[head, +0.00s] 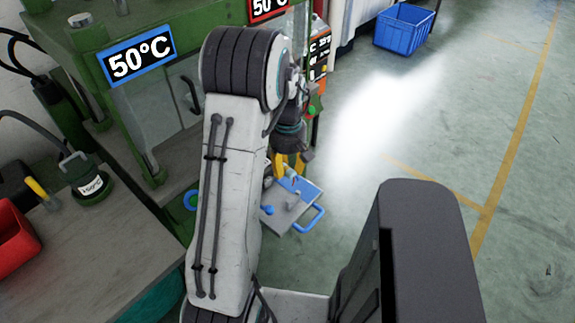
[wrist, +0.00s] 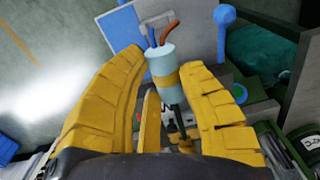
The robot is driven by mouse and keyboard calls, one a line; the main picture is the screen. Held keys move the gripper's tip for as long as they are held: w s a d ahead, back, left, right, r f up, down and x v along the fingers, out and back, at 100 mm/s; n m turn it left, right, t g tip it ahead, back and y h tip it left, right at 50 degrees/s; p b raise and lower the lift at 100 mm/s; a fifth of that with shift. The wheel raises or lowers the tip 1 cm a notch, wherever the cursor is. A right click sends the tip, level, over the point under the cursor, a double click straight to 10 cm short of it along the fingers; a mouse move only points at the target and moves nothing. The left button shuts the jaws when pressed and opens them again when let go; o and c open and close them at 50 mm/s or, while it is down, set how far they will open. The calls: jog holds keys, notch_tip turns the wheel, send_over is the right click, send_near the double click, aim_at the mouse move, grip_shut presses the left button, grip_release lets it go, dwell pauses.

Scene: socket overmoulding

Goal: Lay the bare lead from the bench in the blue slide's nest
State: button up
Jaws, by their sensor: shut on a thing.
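My gripper (wrist: 165,75), with yellow fingers, is shut on the bare lead (wrist: 162,62). The lead has a pale blue-grey cylinder with an orange-yellow band, a blue and an orange-brown wire at its far end, and a dark cable below. The blue slide (head: 279,219) is a grey plate with a blue handle and blue knob, below my gripper (head: 290,165) in the head view. The slide's plate also shows beyond the lead in the wrist view (wrist: 199,40). The lead appears apart from it, though the gap is hard to judge. The nest is partly hidden behind the wires.
The green press (head: 150,100) with a blue-framed 50°C sign stands left of my arm. The grey bench (head: 75,245) at left holds a red bin (head: 15,240) and a dark green round device (head: 85,180). A blue crate (head: 403,30) sits on the open floor at right.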

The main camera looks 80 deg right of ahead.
jog(key=shift+n, duration=0.4)
jog(key=shift+b, duration=0.4)
jog(key=b, duration=0.7)
send_over(288, 198)
jog(key=shift+a+f, duration=0.1)
jog(key=shift+f, duration=4.1)
jog(key=o, duration=1.2)
jog(key=shift+c, duration=0.2)
notch_tip(288, 198, up, 12)
jog(key=shift+r, duration=0.1)
